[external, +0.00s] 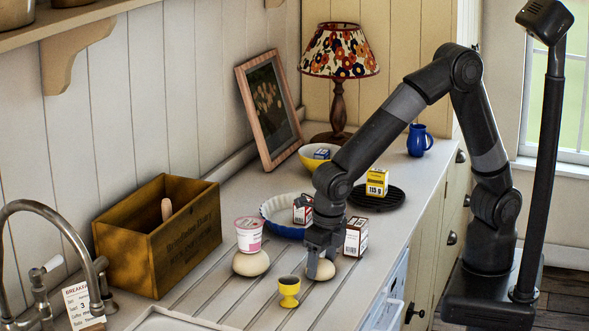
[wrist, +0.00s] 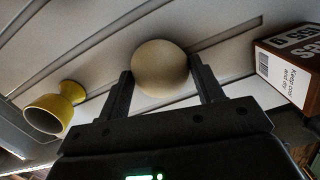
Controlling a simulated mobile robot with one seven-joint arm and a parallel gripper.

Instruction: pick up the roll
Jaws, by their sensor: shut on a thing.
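Two round pale rolls are on the counter. One roll (external: 322,270) is at my gripper (external: 321,252), right of the yellow egg cup (external: 289,290). In the wrist view this roll (wrist: 160,68) sits between the two fingers of my gripper (wrist: 160,88), which are shut on it. The roll appears to be at counter height; I cannot tell whether it still touches the surface.
A brown-and-white box (external: 356,236) stands just right of my gripper. The egg cup also shows in the wrist view (wrist: 57,108). A blue pie dish (external: 271,224) with a small box (external: 302,208) is behind. A wooden crate (external: 140,262) stands at left.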

